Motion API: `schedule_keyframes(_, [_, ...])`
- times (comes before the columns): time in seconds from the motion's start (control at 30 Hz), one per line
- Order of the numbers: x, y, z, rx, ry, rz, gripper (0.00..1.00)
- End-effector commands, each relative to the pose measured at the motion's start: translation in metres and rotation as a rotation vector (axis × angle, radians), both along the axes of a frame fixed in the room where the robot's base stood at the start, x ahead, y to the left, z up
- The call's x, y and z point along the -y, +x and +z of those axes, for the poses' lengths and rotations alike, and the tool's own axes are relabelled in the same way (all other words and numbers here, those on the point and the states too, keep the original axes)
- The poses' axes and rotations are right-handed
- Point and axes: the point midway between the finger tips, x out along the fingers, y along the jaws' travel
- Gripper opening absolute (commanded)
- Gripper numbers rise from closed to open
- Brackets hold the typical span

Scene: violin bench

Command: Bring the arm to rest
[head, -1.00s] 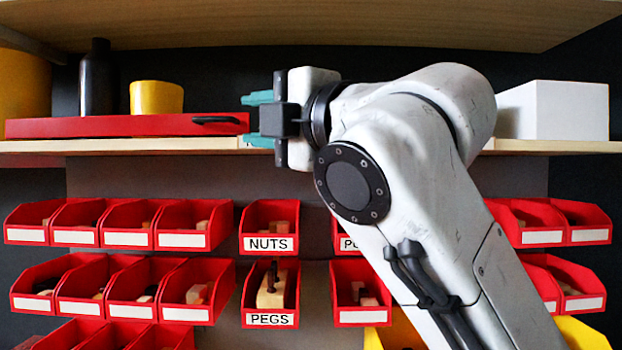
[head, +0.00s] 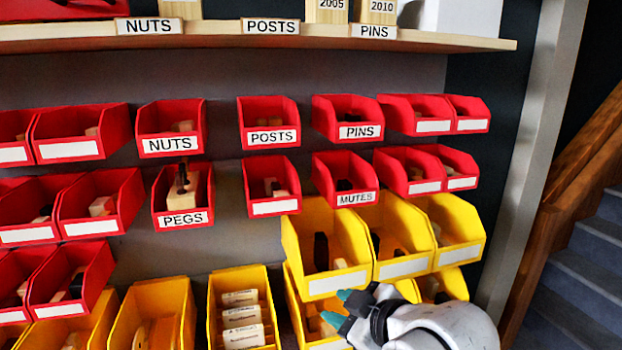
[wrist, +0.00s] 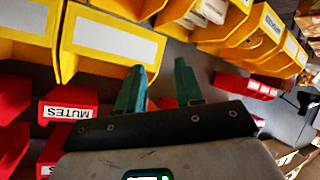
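My gripper (head: 338,308) is low in the head view, right of centre, in front of the lower yellow bins. Its teal fingers point left there, and the rest of my arm runs out of the bottom edge. In the wrist view the two teal fingers of my gripper (wrist: 160,75) stand apart with a clear gap and nothing between them. Most of the arm is out of view.
Yellow bins (head: 322,282) are close behind the gripper. Red bins hang above, including PEGS (head: 183,218) and MUTES (head: 357,197). A wooden shelf (head: 230,38) crosses the top. Stairs (head: 580,270) with a wooden rail (head: 570,195) are at the far right.

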Motion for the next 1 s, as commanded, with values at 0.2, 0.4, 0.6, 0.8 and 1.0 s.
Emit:
schedule_keyframes(0.2, [0.07, -0.072, -0.122, -0.34, 0.048, -0.254, 0.36])
schedule_keyframes(0.4, [0.13, -0.164, -0.207, -0.62, 0.06, -0.51, 0.36])
schedule_keyframes(0.6, [0.183, -0.27, -0.262, -0.864, 0.04, -0.777, 0.36])
schedule_keyframes(0.8, [0.214, -0.344, -0.282, -1.001, 0.009, -0.963, 0.36])
schedule_keyframes(1.0, [0.222, -0.365, -0.285, -1.036, -0.003, -1.019, 0.36])
